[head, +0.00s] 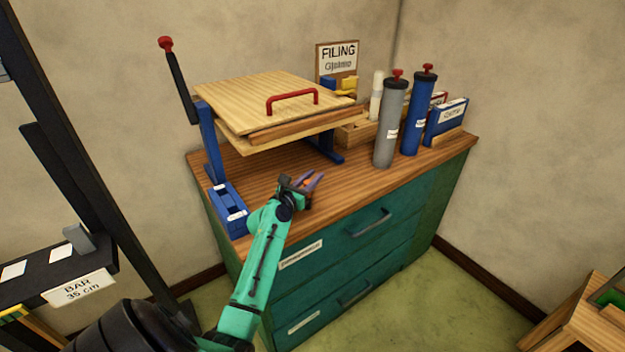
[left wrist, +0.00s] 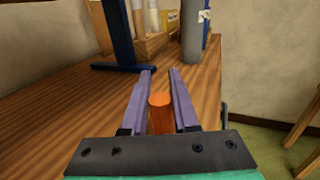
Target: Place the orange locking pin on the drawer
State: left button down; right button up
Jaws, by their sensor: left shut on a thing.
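My left gripper (head: 312,182) is over the wooden top near the front edge of the green cabinet, its purple fingers pointing away from me. In the left wrist view the fingers are shut on the orange locking pin (left wrist: 160,113), which sits between them. The pin is mostly hidden by the gripper in the head view. I cannot tell whether it touches the wooden top. The cabinet's upper drawer (head: 340,250) is closed, with a grey handle (head: 371,222) and a white label. The lower drawer (head: 345,298) is closed too. My right gripper is not in view.
A blue-framed press (head: 212,150) with a wooden lid and red handle stands at the left on the top. A grey cylinder (head: 390,125), a blue cylinder (head: 418,115) and boxes stand at the back right. The front strip of wooden top (head: 390,175) is clear.

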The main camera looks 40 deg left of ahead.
pick_arm(q)
jog(key=c, duration=0.7)
grip_release()
jog(key=s, duration=0.4)
jog(key=s+d, duration=0.1)
jog(key=s, duration=0.3)
jog(key=s+b, duration=0.1)
jog(key=s, duration=0.3)
jog(key=shift+d, duration=0.15)
